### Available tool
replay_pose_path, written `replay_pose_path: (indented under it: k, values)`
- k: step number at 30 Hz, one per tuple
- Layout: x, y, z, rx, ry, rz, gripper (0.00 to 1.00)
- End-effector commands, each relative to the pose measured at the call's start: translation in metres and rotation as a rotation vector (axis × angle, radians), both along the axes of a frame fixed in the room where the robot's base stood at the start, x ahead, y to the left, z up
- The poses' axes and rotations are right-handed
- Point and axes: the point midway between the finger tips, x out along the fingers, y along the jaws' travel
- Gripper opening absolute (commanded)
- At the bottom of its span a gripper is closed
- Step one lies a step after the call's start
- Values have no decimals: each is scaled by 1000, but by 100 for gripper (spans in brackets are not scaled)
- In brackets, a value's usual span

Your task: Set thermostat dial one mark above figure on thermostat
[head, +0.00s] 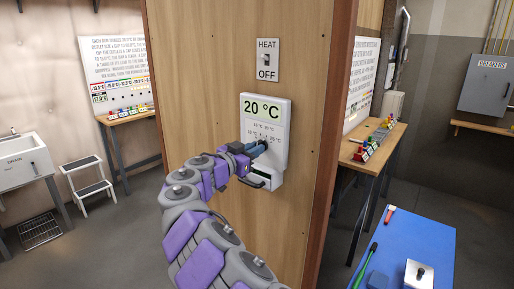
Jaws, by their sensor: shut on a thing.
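The white thermostat (281,106) is mounted on the wooden wall panel and shows the figure 20 °C on its green display (264,107). Small marks with temperature numbers are printed below the display; they are too small to read surely. My gripper (260,148) reaches in from the lower left and is shut on the dial at the lower middle of the thermostat. The dial is largely hidden by my gripper, so its pointer position cannot be told.
A HEAT/OFF switch (267,60) sits above the thermostat. A blue table (428,238) with tools stands at the lower right. Wooden benches hold signs and small coloured items on both sides. A sink (22,160) and white step stool (88,178) are at the left.

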Motion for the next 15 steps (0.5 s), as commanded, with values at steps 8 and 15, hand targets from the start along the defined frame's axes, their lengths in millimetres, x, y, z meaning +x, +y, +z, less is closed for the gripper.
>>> replay_pose_path:
  k: [8, 15]
  values:
    - [1, -2, -5, 29, -10, -5, 0]
    - [1, -4, -3, 157, -115, -6, 0]
